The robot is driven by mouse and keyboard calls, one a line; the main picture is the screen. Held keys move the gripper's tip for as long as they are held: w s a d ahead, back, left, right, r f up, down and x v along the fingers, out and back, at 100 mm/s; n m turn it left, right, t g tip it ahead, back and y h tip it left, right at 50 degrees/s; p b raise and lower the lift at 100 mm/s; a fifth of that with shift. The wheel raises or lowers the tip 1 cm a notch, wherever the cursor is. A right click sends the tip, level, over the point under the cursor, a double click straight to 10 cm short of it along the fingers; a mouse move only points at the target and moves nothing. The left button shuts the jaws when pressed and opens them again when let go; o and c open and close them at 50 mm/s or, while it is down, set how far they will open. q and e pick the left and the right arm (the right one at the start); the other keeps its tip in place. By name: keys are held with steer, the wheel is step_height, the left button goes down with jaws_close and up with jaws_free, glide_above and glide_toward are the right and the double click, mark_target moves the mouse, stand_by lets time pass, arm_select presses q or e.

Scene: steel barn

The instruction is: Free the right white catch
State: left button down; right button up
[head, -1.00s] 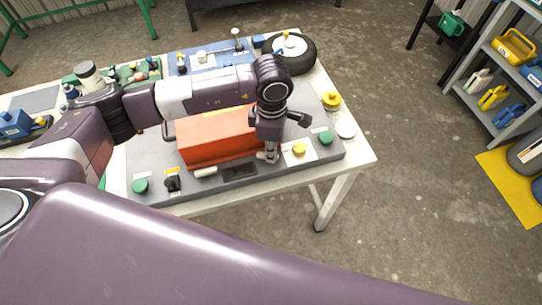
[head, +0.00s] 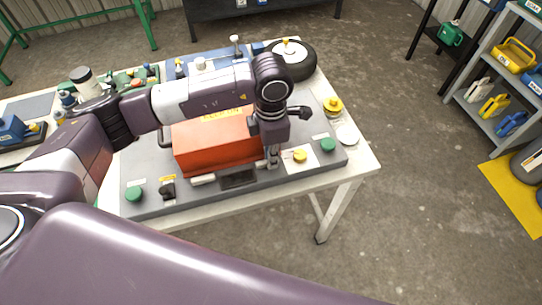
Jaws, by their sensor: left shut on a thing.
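The orange box (head: 205,150) sits on a grey panel (head: 145,170) on the white table. The left white catch (head: 203,180) shows at its front lower edge. My left gripper (head: 272,163) points down at the front right corner of the box, where the right white catch is. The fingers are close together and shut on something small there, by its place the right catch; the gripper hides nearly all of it. My right gripper is not in view.
On the panel are a green button (head: 328,145), a yellow knob (head: 300,156), a black switch (head: 168,190) and another green button (head: 134,194). A wheel (head: 290,60) lies behind. A shelf (head: 490,85) stands at right, with open floor between.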

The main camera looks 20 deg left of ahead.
arm_select(q)
steer(key=shift+w+r, duration=0.1)
steer(key=c, duration=2)
jaws_free()
